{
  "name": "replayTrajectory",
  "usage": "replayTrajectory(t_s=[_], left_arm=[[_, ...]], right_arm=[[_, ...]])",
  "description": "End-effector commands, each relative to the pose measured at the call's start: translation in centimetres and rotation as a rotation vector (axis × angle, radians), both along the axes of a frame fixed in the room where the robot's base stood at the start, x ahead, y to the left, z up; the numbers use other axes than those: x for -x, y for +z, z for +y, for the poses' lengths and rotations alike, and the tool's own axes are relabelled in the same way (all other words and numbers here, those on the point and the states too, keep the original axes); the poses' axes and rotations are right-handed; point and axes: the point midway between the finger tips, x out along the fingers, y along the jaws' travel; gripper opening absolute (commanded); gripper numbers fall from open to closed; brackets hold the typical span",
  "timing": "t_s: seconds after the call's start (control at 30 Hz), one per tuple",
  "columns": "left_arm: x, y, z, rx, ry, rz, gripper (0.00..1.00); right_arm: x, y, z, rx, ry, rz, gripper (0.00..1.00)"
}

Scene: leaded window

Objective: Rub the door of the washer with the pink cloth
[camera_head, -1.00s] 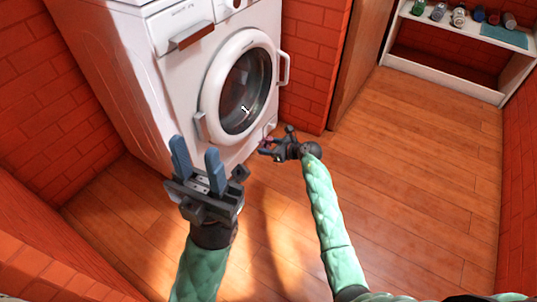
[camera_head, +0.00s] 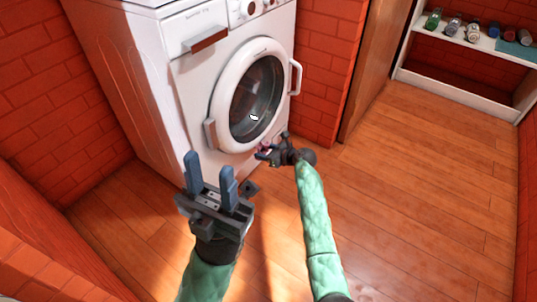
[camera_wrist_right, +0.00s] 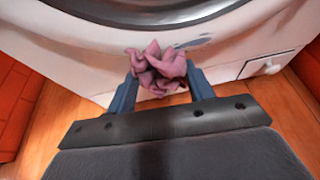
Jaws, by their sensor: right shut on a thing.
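The white washer (camera_head: 185,100) stands against the brick wall, its round door (camera_head: 216,88) closed, with dark glass and a handle on the right. My left gripper (camera_head: 210,172) is open and empty in front of the washer's lower left. My right gripper (camera_head: 264,151) is low, in front of the washer below the door. In the right wrist view it (camera_wrist_right: 160,88) is shut on the crumpled pink cloth (camera_wrist_right: 160,68). The cloth is just in front of the lower door rim (camera_wrist_right: 130,22); I cannot tell whether it touches.
A white shelf (camera_head: 455,85) with several bottles and cans and a teal cloth (camera_head: 514,50) stands at the back right. A wooden panel (camera_head: 375,65) is right of the washer. The wooden floor (camera_head: 410,190) at right is clear.

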Motion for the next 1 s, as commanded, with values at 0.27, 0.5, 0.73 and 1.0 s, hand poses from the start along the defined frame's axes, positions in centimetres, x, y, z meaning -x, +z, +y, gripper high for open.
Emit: replayTrajectory(t_s=[0.27, 0.5, 0.73, 1.0], left_arm=[[-0.02, -0.05, -0.02, -0.002, 0.0, 0.002, 0.36], [0.0, -0.04, -0.01, -0.002, 0.0, 0.001, 0.36], [0.0, -0.03, -0.02, 0.0, 0.0, 0.001, 0.36], [-0.02, 0.0, -0.03, 0.003, 0.0, 0.0, 0.36]], right_arm=[[-0.06, 0.04, 0.09, 0.0, 0.0, 0.0, 0.34], [-0.06, 0.04, 0.09, 0.0, 0.0, 0.0, 0.34], [-0.13, 0.05, 0.18, 0.0, 0.001, 0.0, 0.34], [-0.39, 0.07, 0.54, 0.0, 0.001, 0.0, 0.34]])
